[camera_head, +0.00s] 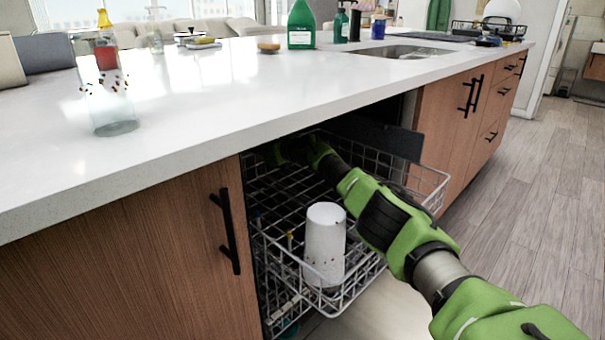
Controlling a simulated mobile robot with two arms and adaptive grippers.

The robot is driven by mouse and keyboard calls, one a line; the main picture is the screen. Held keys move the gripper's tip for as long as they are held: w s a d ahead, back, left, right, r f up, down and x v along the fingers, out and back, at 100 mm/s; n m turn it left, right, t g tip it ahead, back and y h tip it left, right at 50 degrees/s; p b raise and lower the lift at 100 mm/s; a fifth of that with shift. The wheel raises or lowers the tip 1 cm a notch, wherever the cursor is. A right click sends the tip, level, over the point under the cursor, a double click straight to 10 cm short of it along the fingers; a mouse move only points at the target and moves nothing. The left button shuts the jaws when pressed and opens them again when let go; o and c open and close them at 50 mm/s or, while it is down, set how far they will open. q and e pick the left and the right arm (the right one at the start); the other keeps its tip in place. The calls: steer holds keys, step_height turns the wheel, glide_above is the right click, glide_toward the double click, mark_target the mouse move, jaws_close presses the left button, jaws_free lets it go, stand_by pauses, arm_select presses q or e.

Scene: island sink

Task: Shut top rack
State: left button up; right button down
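The top rack (357,283) is a grey wire basket, pulled out from the opening under the island counter. A white cup with small dark specks (325,245) stands in its front part. My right arm reaches in from the lower right across the rack. My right gripper (283,151) is at the back of the rack, in the shadow under the counter edge. Its fingers are dark and hard to make out, so I cannot tell whether they are open, shut or touching the wires. My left gripper is not in view.
The white countertop (210,100) overhangs the rack. A wooden cabinet door with a black handle (226,231) is left of it, and more cabinets (452,125) are right. A speckled glass (108,100) and a green bottle (301,26) stand on top. The floor at right is clear.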

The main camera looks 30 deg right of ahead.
steer(key=shift+s+a+f, duration=0.15)
steer(key=shift+s+f, duration=0.05)
steer(key=shift+f, duration=0.5)
steer(key=shift+s+d+r, duration=0.3)
steer(key=shift+s, duration=0.05)
steer(key=shift+v, duration=0.85)
steer(key=shift+r+v, duration=0.2)
steer(key=shift+v, duration=1.05)
steer(key=shift+r+v, duration=0.2)
steer(key=shift+v, duration=1.05)
steer(key=shift+w, duration=0.15)
